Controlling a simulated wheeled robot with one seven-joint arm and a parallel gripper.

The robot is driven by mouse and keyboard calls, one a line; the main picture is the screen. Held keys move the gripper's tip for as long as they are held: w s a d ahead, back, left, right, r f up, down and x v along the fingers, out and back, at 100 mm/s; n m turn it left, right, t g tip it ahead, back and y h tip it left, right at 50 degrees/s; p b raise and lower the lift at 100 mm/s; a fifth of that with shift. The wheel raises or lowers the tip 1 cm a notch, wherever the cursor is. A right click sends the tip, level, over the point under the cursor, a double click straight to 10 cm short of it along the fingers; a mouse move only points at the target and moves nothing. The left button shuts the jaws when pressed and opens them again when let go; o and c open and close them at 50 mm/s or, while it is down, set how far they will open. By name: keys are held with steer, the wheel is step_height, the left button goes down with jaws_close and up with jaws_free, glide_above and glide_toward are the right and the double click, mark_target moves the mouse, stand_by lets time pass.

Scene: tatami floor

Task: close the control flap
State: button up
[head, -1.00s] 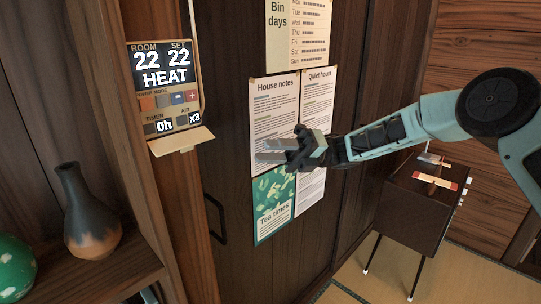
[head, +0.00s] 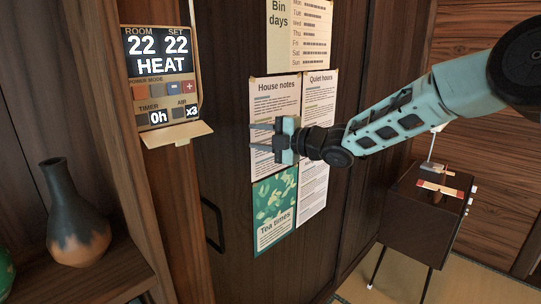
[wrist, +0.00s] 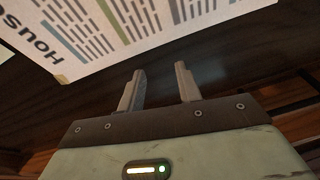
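The control panel (head: 161,78) is on the wooden post at the left in the head view. Its screen reads room 22, set 22, HEAT. The control flap (head: 178,135) hangs open at the panel's lower edge, sticking outward like a small shelf, with the buttons above it uncovered. My gripper (head: 259,136) is right of the panel, in front of the house notes sheet, apart from the flap. In the wrist view my gripper (wrist: 160,88) shows two separated fingers with nothing between them. The panel and flap are outside the wrist view.
Paper notices (head: 275,120) cover the dark door, which has a black handle (head: 212,222). A dark vase (head: 75,215) stands on the shelf at lower left. A small dark cabinet (head: 425,212) stands at right. The space between my gripper and the panel looks clear.

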steer(key=shift+w+d+f+m+t+h+b, duration=0.25)
steer(key=shift+w+d+f+m+h, duration=0.2)
steer(key=shift+f+m+h, duration=0.45)
steer(key=shift+w+d+f+m+t+h+b, duration=0.2)
steer(key=shift+w+d+f+m+t+h, duration=0.3)
steer(key=shift+m, duration=0.75)
steer(key=shift+w+d+f+m+t+h+b, duration=0.2)
steer(key=shift+d+f+m+h, duration=0.3)
steer(key=shift+f+m+h, duration=0.5)
steer(key=shift+r, duration=0.15)
steer(key=shift+c, duration=0.3)
